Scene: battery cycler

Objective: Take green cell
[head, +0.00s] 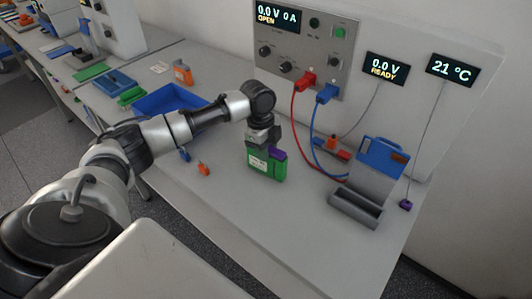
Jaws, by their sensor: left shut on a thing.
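The green cell (277,173) is a boxy green block with a white label on its front and a purple part at its top right. It is upright near the middle of the bench, below the cycler panel. My left gripper (263,145) comes down from above and is shut on the top of the green cell. The fingertips are partly hidden. I cannot tell whether the cell's bottom touches the bench. My right gripper is out of view.
Right of the cell stand a grey open cradle (355,209) and a blue clamp-like block (382,155). Red (297,110) and blue (315,130) leads hang from the cycler panel (300,45). A blue tray (170,99) is at left. Small orange and blue pieces lie in front of it.

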